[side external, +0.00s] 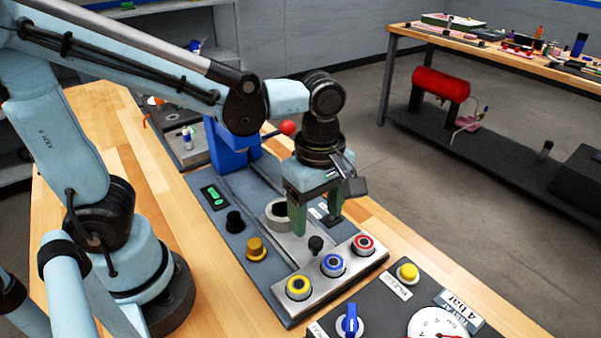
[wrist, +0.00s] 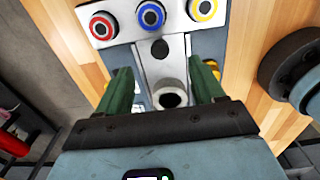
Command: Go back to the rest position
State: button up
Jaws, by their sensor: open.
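My gripper (side external: 317,217) is open and points down above the turbine stand's grey base plate (side external: 222,224). Its green fingers are apart, and they also show in the wrist view (wrist: 165,88). A grey hollow cylinder (side external: 279,213) stands on the base plate behind the fingers in the side view. In the wrist view the hollow cylinder (wrist: 170,95) shows between the fingers, with nothing visibly gripped. A metal block carries a yellow-ringed part (side external: 298,288), a blue-ringed part (side external: 333,265) and a red-ringed part (side external: 363,245). A black knob (side external: 316,245) is close to the fingers.
A blue vise-like block (side external: 232,148) with a red-tipped lever stands behind. A black cylinder (side external: 234,221) and a yellow cylinder (side external: 256,249) stand on the left. A dark panel with a gauge (side external: 438,325) lies at front right. A cluttered second bench (side external: 480,50) is beyond.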

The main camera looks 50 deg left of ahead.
jog(key=shift+a+r+m, duration=0.1)
jog(key=shift+a+m, duration=0.2)
jog(key=shift+m, duration=0.2)
jog(key=w+a+r+m+t, duration=0.1)
jog(key=a+r+m+t, duration=0.2)
jog(key=m, duration=1.4)
jog(key=a+t, duration=0.4)
jog(key=a, duration=0.2)
